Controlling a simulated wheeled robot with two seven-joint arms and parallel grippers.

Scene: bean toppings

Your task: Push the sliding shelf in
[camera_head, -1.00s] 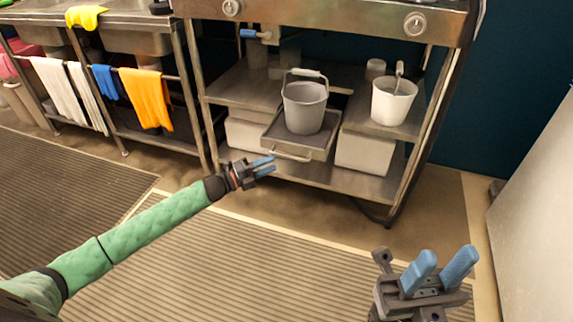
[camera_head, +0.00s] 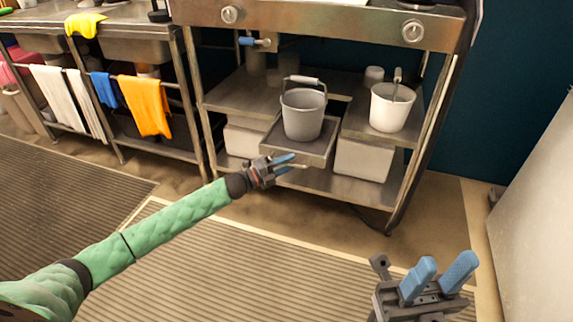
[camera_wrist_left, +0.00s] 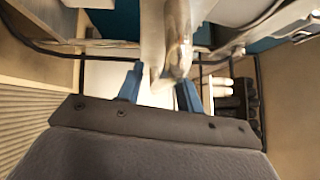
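The sliding shelf (camera_head: 287,146) is a grey tray pulled out from the steel stand, with a grey bucket (camera_head: 303,114) upright on it. Its handle at the front is mostly hidden behind my left gripper (camera_head: 288,164), which is at the shelf's front edge. In the left wrist view the blue fingers of the left gripper (camera_wrist_left: 159,92) are apart, with a pale metal bar (camera_wrist_left: 165,45) between them; I cannot tell whether they touch it. My right gripper (camera_head: 440,277) is open and empty at the lower right, away from the stand.
A white bucket (camera_head: 391,106) stands on the steel shelf to the right. White bins (camera_head: 361,159) sit below on both sides of the sliding shelf. Cloths hang on the rail at left. The floor before the stand is clear, with ribbed mats (camera_head: 240,262).

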